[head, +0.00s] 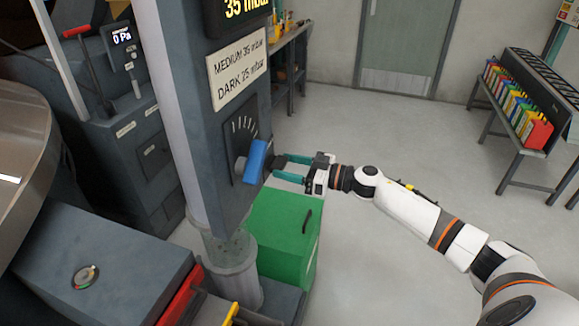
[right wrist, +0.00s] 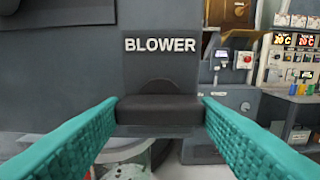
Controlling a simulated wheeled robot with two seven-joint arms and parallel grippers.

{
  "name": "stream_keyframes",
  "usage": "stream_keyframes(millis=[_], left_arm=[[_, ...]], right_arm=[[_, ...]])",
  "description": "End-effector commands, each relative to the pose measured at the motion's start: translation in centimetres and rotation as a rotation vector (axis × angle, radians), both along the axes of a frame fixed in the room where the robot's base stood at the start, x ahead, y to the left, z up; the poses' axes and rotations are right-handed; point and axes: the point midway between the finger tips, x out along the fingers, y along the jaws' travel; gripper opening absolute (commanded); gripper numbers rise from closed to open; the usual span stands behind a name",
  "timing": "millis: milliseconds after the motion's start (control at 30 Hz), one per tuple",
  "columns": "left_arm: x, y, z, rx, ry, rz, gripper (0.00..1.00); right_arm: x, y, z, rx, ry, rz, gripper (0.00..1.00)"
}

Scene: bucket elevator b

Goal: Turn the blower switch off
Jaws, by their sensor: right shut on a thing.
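In the right wrist view the blower switch (right wrist: 158,108) is a black bar on a dark round base, under the white word BLOWER (right wrist: 160,45) on a dark grey panel. The bar lies level across the picture. My right gripper (right wrist: 160,112) has its teal fingers at the two ends of the bar, shut on it. In the head view my right gripper (head: 272,168) reaches left to the grey column (head: 188,95), just behind a blue lever (head: 256,160). The switch itself is hidden there. My left gripper is out of view.
The blue lever sits on a scale on the column, close to my right fingers. A green box (head: 285,235) stands below. A sign (head: 238,68) and a lit display (head: 240,12) are above. The floor to the right is clear up to a rack (head: 530,100).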

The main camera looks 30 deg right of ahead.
Motion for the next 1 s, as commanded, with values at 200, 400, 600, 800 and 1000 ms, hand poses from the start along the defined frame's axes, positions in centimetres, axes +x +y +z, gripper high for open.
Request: stream_keyframes(millis=[200, 400, 600, 800, 1000], left_arm=[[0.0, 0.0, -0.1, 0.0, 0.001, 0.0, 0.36], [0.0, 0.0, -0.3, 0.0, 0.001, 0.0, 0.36], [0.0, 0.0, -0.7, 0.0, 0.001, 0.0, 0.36], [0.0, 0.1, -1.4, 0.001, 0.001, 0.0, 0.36], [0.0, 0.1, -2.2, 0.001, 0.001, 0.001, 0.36]], right_arm=[[0.0, -0.1, 0.0, -0.047, -0.042, -0.001, 0.34], [0.0, -0.1, 0.0, -0.146, -0.131, -0.002, 0.34], [0.0, -0.1, -0.1, -0.284, -0.252, -0.002, 0.34], [0.0, -0.1, -0.1, -0.426, -0.38, -0.002, 0.34], [0.0, -0.1, -0.1, -0.569, -0.507, -0.002, 0.34]])
